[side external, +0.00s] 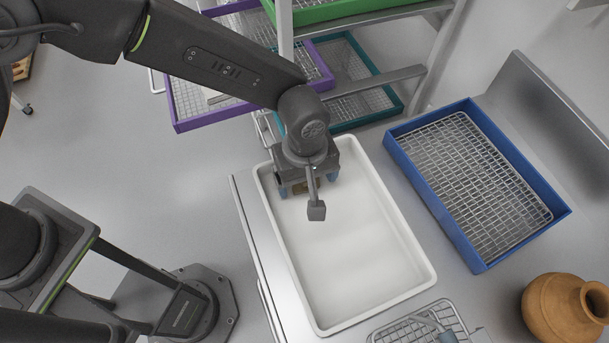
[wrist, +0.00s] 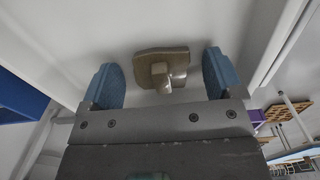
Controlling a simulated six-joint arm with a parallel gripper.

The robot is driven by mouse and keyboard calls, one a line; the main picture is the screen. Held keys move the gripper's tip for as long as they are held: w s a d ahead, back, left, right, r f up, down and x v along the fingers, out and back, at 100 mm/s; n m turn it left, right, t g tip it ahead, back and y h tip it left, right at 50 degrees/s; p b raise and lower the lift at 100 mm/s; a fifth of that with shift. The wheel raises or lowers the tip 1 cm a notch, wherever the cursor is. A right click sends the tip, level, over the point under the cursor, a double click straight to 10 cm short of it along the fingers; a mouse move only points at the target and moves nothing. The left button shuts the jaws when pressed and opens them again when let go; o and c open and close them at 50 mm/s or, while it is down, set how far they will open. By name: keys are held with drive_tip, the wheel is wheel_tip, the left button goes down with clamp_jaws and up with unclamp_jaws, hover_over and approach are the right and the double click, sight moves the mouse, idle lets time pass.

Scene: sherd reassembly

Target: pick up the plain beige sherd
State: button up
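A brownish-beige sherd (wrist: 150,58) with a knob-like raised part lies on the white tray floor in the wrist view. I cannot make out any markings on it. My gripper (wrist: 163,77) has its two blue fingertips spread wide, one to each side of the sherd, with clear gaps on both sides. In the side external view my gripper (side external: 309,184) points down into the far end of the white tray (side external: 372,250). A small brown bit of the sherd shows between the fingers there, and the rest is hidden by my wrist.
The rest of the white tray is empty. A blue crate with a wire rack (side external: 470,180) stands to the right. A clay pot (side external: 562,308) and a small wire basket (side external: 420,325) are at the lower right. Shelves with purple and teal trays (side external: 350,80) stand behind.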

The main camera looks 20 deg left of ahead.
drive_tip(key=c, duration=1)
drive_tip(key=shift+r, duration=0.1)
